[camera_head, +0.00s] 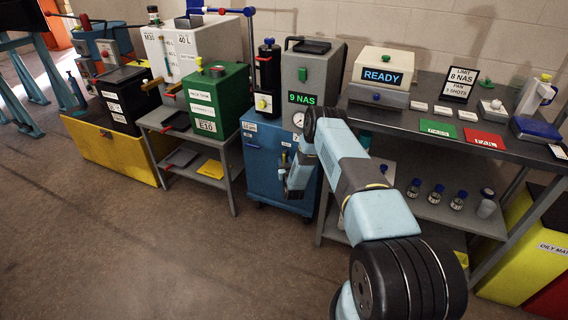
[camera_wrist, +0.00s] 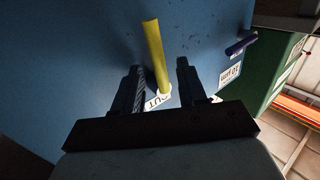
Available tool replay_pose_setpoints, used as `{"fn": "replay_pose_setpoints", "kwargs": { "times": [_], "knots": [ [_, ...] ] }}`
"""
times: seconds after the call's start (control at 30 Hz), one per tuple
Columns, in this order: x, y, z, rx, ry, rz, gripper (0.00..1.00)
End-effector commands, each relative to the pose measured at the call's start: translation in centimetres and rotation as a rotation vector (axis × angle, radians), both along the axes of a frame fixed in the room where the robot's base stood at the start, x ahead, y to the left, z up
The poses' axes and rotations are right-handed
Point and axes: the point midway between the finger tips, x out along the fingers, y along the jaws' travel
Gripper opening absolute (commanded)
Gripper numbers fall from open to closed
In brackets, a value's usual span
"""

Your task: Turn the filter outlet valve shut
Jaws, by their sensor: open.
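A yellow lever (camera_wrist: 155,55) stands out from the blue cabinet (camera_wrist: 85,50) in the wrist view, beside a white label reading OUT (camera_wrist: 158,101). It appears to be the outlet valve's handle. My gripper (camera_wrist: 159,67) is open, with one finger on each side of the lever. Both fingers look apart from it, though the depth is hard to judge. In the head view my gripper (camera_head: 293,188) is low at the front of the blue cabinet (camera_head: 262,165), and my arm hides much of that front, including the lever.
A dark blue handle (camera_wrist: 241,43) with its own white label (camera_wrist: 230,74) juts from the same cabinet to the right. A grey bench (camera_head: 420,120) stands close on the right, with small bottles (camera_head: 435,194) on its lower shelf. The floor (camera_head: 170,250) in front is clear.

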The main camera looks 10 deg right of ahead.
Motion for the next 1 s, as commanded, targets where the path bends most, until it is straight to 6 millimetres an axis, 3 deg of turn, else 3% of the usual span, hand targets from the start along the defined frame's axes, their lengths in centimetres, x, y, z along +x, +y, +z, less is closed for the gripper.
{"fn": "replay_pose_setpoints", "kwargs": {
  "times": [0.37,0.77,1.0],
  "knots": [
    [0.42,0.01,0.00,0.000,0.000,0.001,0.40],
    [0.40,0.01,0.01,0.000,0.000,0.001,0.02],
    [0.40,0.00,0.02,0.000,0.000,0.001,0.00]
  ]
}}
